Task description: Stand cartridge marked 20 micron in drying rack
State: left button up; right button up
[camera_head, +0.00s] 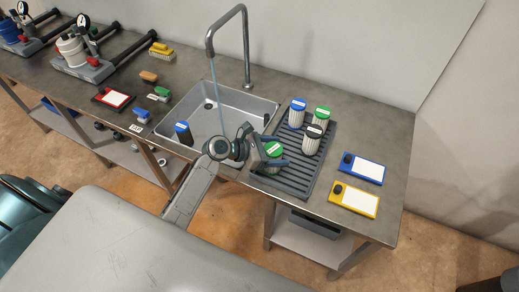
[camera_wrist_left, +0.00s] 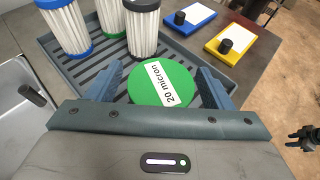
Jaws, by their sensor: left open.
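The cartridge marked 20 micron (camera_wrist_left: 162,83) has a green cap with a white label, seen from above in the left wrist view. In the head view this green-capped cartridge (camera_head: 273,149) appears upright at the front left of the grey drying rack (camera_head: 306,181). My left gripper (camera_wrist_left: 160,88) is open, with one finger on each side of the cap. It also shows in the head view (camera_head: 270,160). I cannot tell whether the fingers touch the cartridge; its lower body is mostly hidden. A dark shape (camera_wrist_left: 305,137) at the wrist view's right edge looks like my right gripper, too small to read.
Blue-capped (camera_head: 298,112), green-capped (camera_head: 320,118) and black-capped (camera_head: 312,139) cartridges stand in the rack. Blue (camera_head: 361,168) and yellow (camera_head: 354,199) label boards lie right of the rack.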

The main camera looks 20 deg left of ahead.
pick_arm(q)
jog(key=b+v, duration=0.1)
jog(key=v, duration=1)
jog(key=shift+b, duration=0.35)
